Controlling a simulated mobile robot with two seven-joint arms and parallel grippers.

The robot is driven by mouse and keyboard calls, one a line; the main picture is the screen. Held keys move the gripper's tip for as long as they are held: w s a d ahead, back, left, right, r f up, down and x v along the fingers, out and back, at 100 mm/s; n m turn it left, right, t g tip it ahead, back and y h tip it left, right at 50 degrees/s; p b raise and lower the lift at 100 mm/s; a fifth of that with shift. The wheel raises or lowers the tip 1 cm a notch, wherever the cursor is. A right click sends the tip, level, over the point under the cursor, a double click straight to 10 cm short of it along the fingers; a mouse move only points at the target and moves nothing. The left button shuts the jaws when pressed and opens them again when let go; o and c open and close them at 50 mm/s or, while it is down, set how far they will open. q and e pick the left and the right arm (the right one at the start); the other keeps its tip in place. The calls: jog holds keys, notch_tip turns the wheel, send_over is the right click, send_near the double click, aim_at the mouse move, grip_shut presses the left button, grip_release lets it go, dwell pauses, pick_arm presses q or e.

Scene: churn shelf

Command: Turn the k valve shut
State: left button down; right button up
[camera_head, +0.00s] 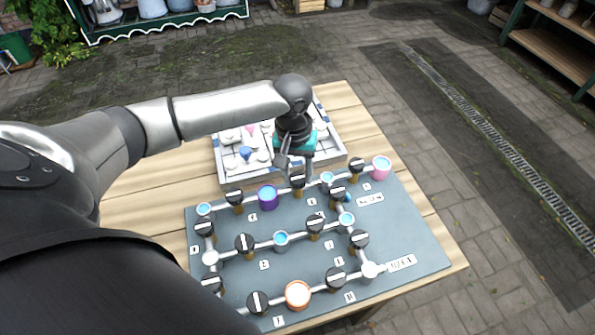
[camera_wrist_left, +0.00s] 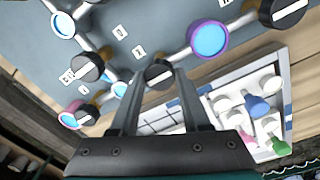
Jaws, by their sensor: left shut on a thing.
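My left gripper (camera_head: 297,172) reaches down over the back row of the pipe board and is shut on a black valve knob (camera_head: 297,183) with a white bar on top. In the left wrist view the fingers (camera_wrist_left: 158,78) stand on either side of this knob (camera_wrist_left: 160,74), whose bar lies slightly tilted. Small white letter tags lie by the valves, but I cannot read which one says k. A purple-rimmed blue cup (camera_head: 268,196) is left of the held knob. My right gripper is not in view.
The grey board (camera_head: 415,232) carries several other black knobs, pipes and coloured cups close around the gripper. A white tray (camera_head: 232,183) with small coloured pieces stands just behind it on the wooden table (camera_head: 160,205). The table's right edge borders open paving.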

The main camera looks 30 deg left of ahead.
pick_arm(q)
jog(key=shift+r+m+p, duration=0.15)
jog(key=shift+m+p, duration=0.15)
jog(key=shift+p, duration=0.3)
jog(key=m+p, duration=0.4)
jog(key=p, duration=0.2)
jog(key=shift+r, duration=0.1)
jog(key=shift+m+p, duration=0.65)
jog(key=shift+m, duration=0.25)
jog(key=m+p, duration=0.1)
jog(key=m, duration=0.1)
jog(key=shift+d+m, duration=0.1)
jog(key=shift+m, duration=0.2)
jog(key=m+p, duration=0.1)
jog(key=m, duration=0.1)
jog(key=shift+m+g, duration=0.3)
jog(key=shift+m, duration=0.1)
jog(key=m, duration=0.2)
jog(key=shift+w+m+p, duration=0.1)
jog(key=shift+m+p, duration=0.2)
jog(key=shift+p, duration=0.1)
jog(key=shift+f+m, duration=0.2)
jog(key=shift+m, duration=1.8)
